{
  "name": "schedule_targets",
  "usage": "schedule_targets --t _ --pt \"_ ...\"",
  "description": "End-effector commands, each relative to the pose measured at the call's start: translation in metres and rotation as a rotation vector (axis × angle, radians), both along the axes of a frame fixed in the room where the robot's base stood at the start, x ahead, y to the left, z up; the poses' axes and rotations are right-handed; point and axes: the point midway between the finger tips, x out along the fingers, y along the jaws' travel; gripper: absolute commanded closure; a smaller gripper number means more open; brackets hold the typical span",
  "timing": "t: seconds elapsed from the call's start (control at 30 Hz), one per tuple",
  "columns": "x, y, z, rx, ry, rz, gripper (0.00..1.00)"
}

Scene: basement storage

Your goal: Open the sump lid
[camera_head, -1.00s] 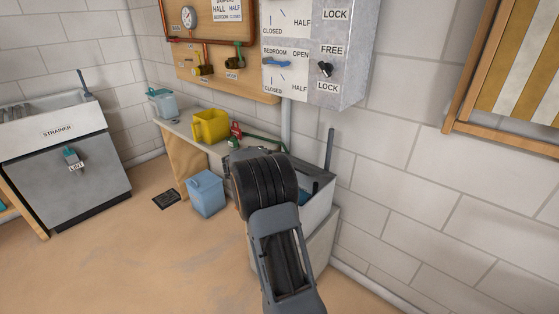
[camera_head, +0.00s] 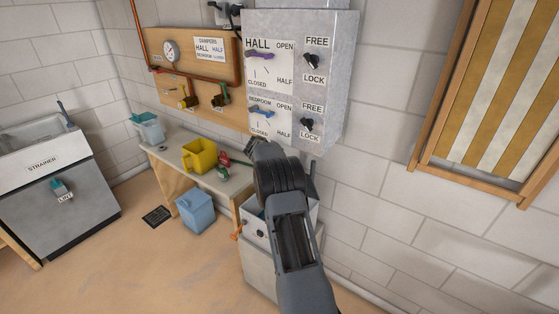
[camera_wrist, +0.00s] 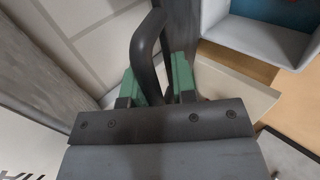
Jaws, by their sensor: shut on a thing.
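My gripper (camera_wrist: 158,78) has its green fingers closed on a dark curved bar (camera_wrist: 148,42) in the wrist view. I cannot tell what the bar belongs to. In the head view my arm hides the gripper and part of the white box (camera_head: 256,232) below the grey control cabinet. A dark upright post shows beside the arm at that box (camera_head: 312,180). No thing readable as a sump lid is seen; a small dark square plate (camera_head: 157,216) lies on the floor at the left.
A blue bin (camera_head: 196,210) stands on the floor. The strainer cabinet (camera_head: 70,205) is at the left. The grey control cabinet (camera_head: 325,85) overhangs my arm. The floor in front is clear.

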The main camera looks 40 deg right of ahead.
Motion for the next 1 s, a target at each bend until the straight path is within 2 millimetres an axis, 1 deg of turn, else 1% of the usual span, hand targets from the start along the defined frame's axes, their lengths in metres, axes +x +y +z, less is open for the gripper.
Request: schedule_targets --t 0.03,0.07,0.63,0.67,0.7,0.8,1.0 --pt "0.0020 -0.0028 0.0059 -0.005 -0.004 0.004 1.00" --pt "0.0027 -0.0034 0.0062 -0.005 -0.004 0.005 1.00" --pt "0.0056 -0.0051 0.0049 -0.004 -0.005 0.011 1.00" --pt "0.0056 -0.0051 0.0048 -0.004 -0.005 0.011 0.72" --pt "0.0055 -0.0051 0.0047 -0.003 -0.004 0.010 0.68" --pt "0.0054 -0.0048 0.0044 -0.002 -0.003 0.009 0.60" --pt "0.0060 -0.0025 0.0045 -0.002 -0.002 0.011 0.60"
